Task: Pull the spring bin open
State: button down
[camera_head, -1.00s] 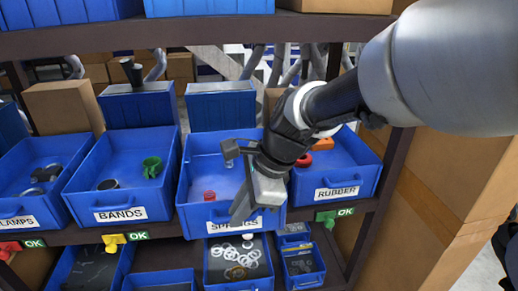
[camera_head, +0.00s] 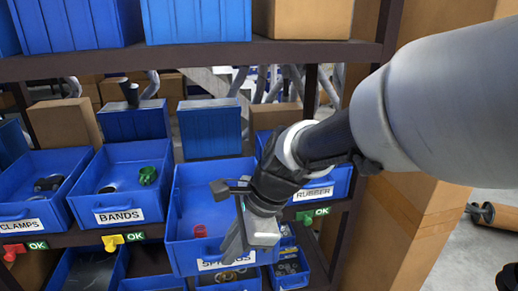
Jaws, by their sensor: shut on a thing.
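The spring bin (camera_head: 190,256) is a blue open-topped drawer with a partly covered "SPRINGS" label, in the middle of the shelf. It juts out farther toward me than the bins beside it. A small red spring-like piece (camera_head: 200,231) lies inside it. My gripper (camera_head: 232,246) is at the bin's front, right of centre, shut on its front edge or handle. The gripper and my arm cover the exact contact and the bin's right part.
The bands bin (camera_head: 118,198) and clamps bin (camera_head: 25,208) stand to the left, the rubber bin (camera_head: 318,190) to the right, partly behind my arm. Smaller bins (camera_head: 292,281) sit below. Cardboard boxes (camera_head: 405,225) stand at the right.

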jog(key=c, duration=2)
grip_release()
jog(key=shift+c, duration=0.2)
jog(key=shift+r, duration=0.1)
jog(key=p+v, duration=0.1)
jog(key=v, duration=1.6)
jog(key=shift+d+p, duration=0.2)
jog(key=shift+p, duration=0.2)
jog(key=shift+r, duration=0.1)
jog(key=s+d+f+n+t+h, duration=0.2)
jog(key=s+d+n, duration=0.1)
jog(key=d+n, duration=0.4)
jog(key=s+d+f+n+t+h+p, duration=0.1)
jog(key=s+d+f+n+t+h, duration=0.1)
jog(key=d+n, duration=0.5)
jog(key=shift+s+f+n+t+h, duration=0.3)
jog(key=shift+s+f+n+h, duration=0.1)
jog(key=shift+s, duration=0.1)
